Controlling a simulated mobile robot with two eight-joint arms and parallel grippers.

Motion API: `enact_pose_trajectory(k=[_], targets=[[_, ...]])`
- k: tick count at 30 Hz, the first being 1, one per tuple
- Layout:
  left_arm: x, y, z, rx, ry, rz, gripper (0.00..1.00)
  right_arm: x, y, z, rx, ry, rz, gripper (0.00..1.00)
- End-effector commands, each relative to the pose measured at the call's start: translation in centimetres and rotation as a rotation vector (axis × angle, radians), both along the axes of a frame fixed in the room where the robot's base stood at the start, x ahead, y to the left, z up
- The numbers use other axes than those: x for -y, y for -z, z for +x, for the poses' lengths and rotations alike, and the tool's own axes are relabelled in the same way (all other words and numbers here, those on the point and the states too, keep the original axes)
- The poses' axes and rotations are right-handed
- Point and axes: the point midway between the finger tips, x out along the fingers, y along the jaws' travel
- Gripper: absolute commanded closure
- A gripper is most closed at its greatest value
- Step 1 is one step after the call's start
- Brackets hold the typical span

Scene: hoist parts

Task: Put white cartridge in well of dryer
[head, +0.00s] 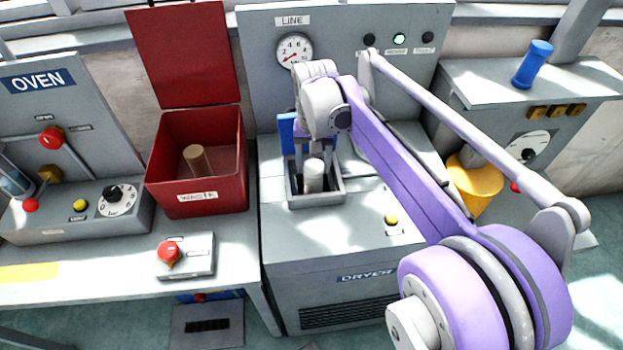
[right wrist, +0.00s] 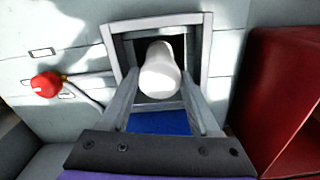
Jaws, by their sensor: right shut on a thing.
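The white cartridge (head: 314,178) is upright between the fingers of my right gripper (head: 312,166), which is shut on it. It also shows in the right wrist view (right wrist: 160,76), within the outline of the square well. The grey-rimmed well (head: 320,201) is in the top of the dryer (head: 290,245), and its rim shows in the right wrist view (right wrist: 204,48). The cartridge's lower end lies over or inside the opening; how deep I cannot tell. A blue panel (head: 287,135) stands at the well's back edge. My left gripper is not in view.
An open red bin (head: 197,198) holding a tan cylinder (head: 198,160) stands left of the dryer. The oven (head: 75,215) is further left. A yellow container (head: 474,185) is at right, partly behind my arm. A red-knobbed lever (right wrist: 46,84) is beside the well.

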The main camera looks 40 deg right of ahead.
Motion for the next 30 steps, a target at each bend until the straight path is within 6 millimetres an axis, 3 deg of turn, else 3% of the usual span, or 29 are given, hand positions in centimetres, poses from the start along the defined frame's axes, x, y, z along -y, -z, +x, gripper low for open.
enact_pose_trajectory(k=[12, 23, 24, 28, 30], targets=[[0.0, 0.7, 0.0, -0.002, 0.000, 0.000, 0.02, 0.0, 4.4, 0.0, 0.000, -0.001, 0.000, 1.00], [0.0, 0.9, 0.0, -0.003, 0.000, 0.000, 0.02, 0.0, 4.8, 0.0, 0.000, -0.001, 0.000, 1.00], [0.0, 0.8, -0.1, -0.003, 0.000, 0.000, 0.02, 0.0, 4.7, 0.0, 0.000, -0.001, 0.000, 0.32], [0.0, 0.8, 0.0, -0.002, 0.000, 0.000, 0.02, 0.0, 4.7, 0.0, 0.000, -0.001, 0.000, 0.08], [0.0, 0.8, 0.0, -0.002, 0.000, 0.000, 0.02, 0.0, 4.7, 0.0, 0.000, -0.001, 0.000, 0.07]])
